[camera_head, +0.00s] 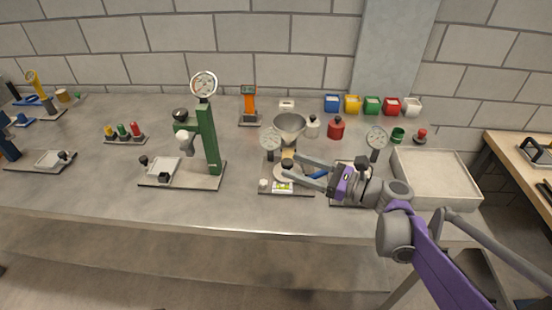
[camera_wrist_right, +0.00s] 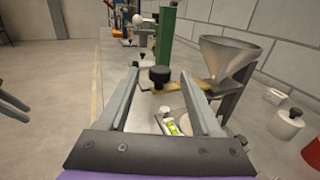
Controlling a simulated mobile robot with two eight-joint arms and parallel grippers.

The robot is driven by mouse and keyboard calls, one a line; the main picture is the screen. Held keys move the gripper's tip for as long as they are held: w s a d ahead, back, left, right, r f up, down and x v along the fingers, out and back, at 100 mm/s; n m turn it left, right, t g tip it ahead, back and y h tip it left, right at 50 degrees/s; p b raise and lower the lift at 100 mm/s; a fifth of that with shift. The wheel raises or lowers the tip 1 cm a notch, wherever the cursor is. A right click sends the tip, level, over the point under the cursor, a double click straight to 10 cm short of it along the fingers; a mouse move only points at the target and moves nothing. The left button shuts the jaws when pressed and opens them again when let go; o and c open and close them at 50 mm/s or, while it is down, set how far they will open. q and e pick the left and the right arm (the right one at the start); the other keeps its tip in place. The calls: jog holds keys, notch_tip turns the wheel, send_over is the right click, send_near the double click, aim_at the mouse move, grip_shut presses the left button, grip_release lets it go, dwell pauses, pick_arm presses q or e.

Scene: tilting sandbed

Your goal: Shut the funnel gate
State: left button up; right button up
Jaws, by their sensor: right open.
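The metal funnel (camera_head: 289,126) stands on a small stand on the bench and also shows in the right wrist view (camera_wrist_right: 230,58). Below its mouth is the brass-coloured gate plate (camera_wrist_right: 190,87), which sticks out to the side and carries a black knob (camera_wrist_right: 160,75). In the head view the knob (camera_head: 287,164) shows just beyond my right fingers. My right gripper (camera_head: 301,167) is open. In the wrist view the knob appears between the two fingertips, with a gap on each side; I cannot tell the depth. My left gripper is not in view.
A green press with a dial (camera_head: 208,140) stands to the left. A spirit level (camera_head: 282,187) lies on the funnel's base. A dial gauge (camera_head: 376,139) and sand tray (camera_head: 435,178) are at right.

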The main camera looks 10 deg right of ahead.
jog(key=x, duration=0.6)
jog(key=shift+c, duration=0.3)
grip_shut()
jog(key=shift+w, duration=0.1)
dwell(1.0)
